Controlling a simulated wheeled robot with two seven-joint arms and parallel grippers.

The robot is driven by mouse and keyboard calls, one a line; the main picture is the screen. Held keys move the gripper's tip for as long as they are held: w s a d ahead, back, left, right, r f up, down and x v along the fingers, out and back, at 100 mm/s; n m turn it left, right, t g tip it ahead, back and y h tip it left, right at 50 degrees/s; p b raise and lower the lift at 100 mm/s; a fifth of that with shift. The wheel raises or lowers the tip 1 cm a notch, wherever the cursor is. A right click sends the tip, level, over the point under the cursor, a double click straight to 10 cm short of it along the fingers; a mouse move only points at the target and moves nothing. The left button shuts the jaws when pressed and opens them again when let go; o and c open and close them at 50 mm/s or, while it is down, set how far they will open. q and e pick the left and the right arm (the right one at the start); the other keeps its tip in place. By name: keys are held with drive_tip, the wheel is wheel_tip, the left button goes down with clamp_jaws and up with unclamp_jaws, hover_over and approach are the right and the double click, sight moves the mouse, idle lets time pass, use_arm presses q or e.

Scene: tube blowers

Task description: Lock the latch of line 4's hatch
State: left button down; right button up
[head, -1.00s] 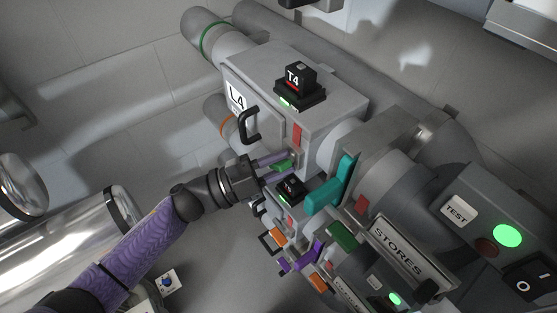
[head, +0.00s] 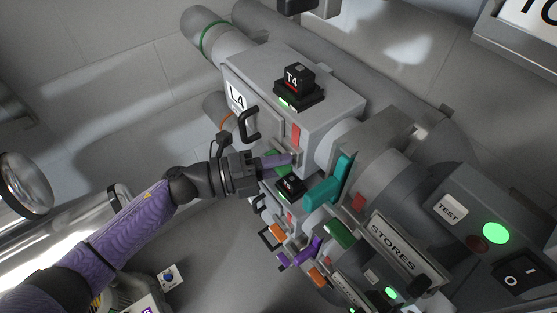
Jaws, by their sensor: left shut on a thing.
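The line 4 housing (head: 325,92) is a grey box with an L4 label (head: 236,96) and a black T4 block (head: 297,77) on top. Its hatch (head: 268,130) has a black bar handle (head: 249,125) and lies flat against the box front. The latch (head: 281,171) is a small green piece at the hatch's lower right, mostly hidden by my fingers. My left gripper (head: 284,160) reaches in from the left and is shut on the latch. A red mark (head: 295,135) shows just above it. My right gripper is not in view.
A teal lever (head: 328,186) stands close to the right of my left gripper. Lower housings with orange (head: 278,230) and purple (head: 314,246) pieces crowd below. A STORES panel (head: 393,244) and a TEST panel (head: 449,211) are at the right.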

use_arm(q)
drive_tip(key=shift+f, duration=0.1)
idle(0.4)
drive_tip(key=c, duration=0.6)
unclamp_jaws()
drive_tip(key=v, duration=1)
drive_tip(key=shift+s, duration=0.1)
drive_tip(key=shift+d, duration=0.1)
